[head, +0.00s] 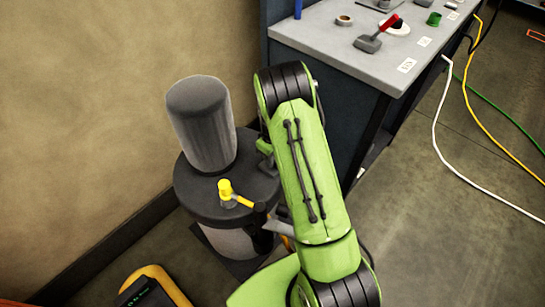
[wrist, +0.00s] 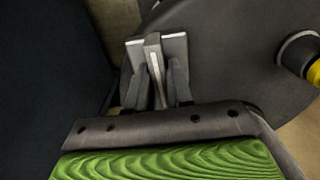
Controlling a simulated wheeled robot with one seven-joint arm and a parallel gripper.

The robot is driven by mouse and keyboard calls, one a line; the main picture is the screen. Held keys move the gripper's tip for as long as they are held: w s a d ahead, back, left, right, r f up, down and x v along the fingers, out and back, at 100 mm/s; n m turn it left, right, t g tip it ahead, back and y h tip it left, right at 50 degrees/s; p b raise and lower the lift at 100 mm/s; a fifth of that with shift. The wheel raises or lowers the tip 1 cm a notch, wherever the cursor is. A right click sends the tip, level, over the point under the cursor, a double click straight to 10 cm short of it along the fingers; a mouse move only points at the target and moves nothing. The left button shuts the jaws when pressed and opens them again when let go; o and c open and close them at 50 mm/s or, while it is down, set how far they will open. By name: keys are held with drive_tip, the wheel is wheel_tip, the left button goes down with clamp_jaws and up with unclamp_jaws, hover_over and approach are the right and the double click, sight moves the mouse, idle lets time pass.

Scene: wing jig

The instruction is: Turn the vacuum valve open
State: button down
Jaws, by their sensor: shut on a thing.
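The vacuum unit is a dark drum (head: 190,195) with a grey cylinder (head: 202,125) standing on its lid. A yellow valve part (head: 226,188) with a short yellow lever (head: 243,201) sits near the lid's front; yellow also shows at the right edge of the wrist view (wrist: 315,72). My gripper (wrist: 156,65) is shut on a narrow grey bar (wrist: 155,70) beside the drum, apart from the yellow part in the wrist view. I cannot tell whether this bar belongs to the valve. In the head view my green arm hides the fingers and the bar.
A grey-topped bench (head: 350,50) with small tools and a red-handled item (head: 378,33) stands right of the drum. A tan wall (head: 90,110) is at the left. White, yellow and green cables lie on the right floor. A yellow-edged device (head: 150,288) is at the lower left.

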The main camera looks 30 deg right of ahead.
drive_tip(key=c, duration=1.1)
unclamp_jaws()
wheel_tip(320, 180, up, 16)
drive_tip(key=p, duration=0.4)
drive_tip(key=shift+f, duration=0.1)
